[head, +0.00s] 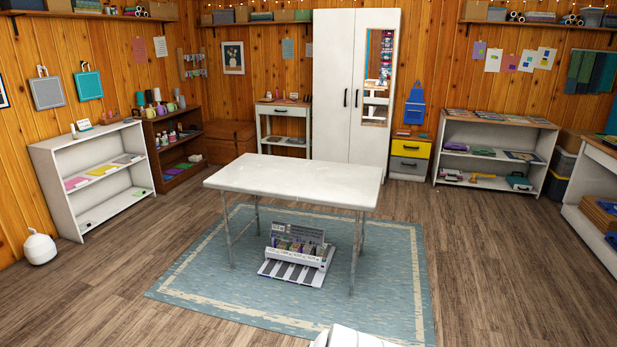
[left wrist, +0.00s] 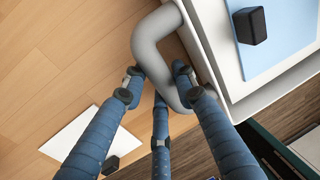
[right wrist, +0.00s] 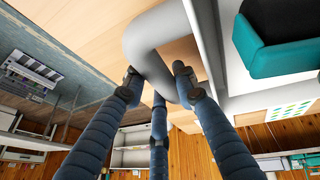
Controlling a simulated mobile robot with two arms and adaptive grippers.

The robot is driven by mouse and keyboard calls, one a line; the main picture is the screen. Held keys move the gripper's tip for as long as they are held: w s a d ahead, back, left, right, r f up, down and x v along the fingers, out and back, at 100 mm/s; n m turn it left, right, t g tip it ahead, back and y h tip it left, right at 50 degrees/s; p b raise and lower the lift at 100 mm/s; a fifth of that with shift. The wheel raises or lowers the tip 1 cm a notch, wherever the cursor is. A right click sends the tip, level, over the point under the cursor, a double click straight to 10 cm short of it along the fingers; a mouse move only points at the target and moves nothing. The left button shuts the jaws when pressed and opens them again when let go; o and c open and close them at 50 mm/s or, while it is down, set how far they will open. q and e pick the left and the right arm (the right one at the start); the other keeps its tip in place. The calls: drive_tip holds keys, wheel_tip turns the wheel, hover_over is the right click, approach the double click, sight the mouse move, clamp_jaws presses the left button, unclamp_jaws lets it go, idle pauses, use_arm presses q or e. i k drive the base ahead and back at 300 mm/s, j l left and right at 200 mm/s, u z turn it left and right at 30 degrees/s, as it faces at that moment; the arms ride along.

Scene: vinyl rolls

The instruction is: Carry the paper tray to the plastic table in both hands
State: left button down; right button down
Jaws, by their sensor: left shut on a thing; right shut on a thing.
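The plastic table (head: 295,180) with a white top stands in the middle of the head view, its top bare. In the left wrist view my left gripper (left wrist: 158,82) is shut on a thick grey handle (left wrist: 150,45) of the white paper tray (left wrist: 213,55). A light blue sheet and a black block lie in that part of the tray. In the right wrist view my right gripper (right wrist: 158,82) is shut on the tray's other grey handle (right wrist: 143,45), with a teal object (right wrist: 285,55) inside the white wall. I cannot tell whether the tray is lifted.
A light wooden surface (left wrist: 60,50) shows beside the tray. In the head view, a patterned rug (head: 395,270) and a card rack (head: 297,250) lie under the table. Shelves (head: 90,175) line the walls. The floor around the rug is open.

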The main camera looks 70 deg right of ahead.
sight(298, 175)
drive_tip(key=z, duration=3.55)
drive_tip(key=i+l+z, duration=0.1)
drive_tip(key=i+z, duration=0.3)
drive_tip(key=i+u, duration=0.45)
drive_tip(key=i+l+u, duration=0.1)
drive_tip(key=i+u, duration=0.4)
drive_tip(key=i+j+u, duration=0.1)
drive_tip(key=i+u, duration=0.95)
drive_tip(key=i+j+u, duration=0.1)
drive_tip(key=i+u, duration=0.35)
drive_tip(key=i+l+u, duration=0.1)
drive_tip(key=i+u, duration=0.4)
drive_tip(key=i, duration=0.1)
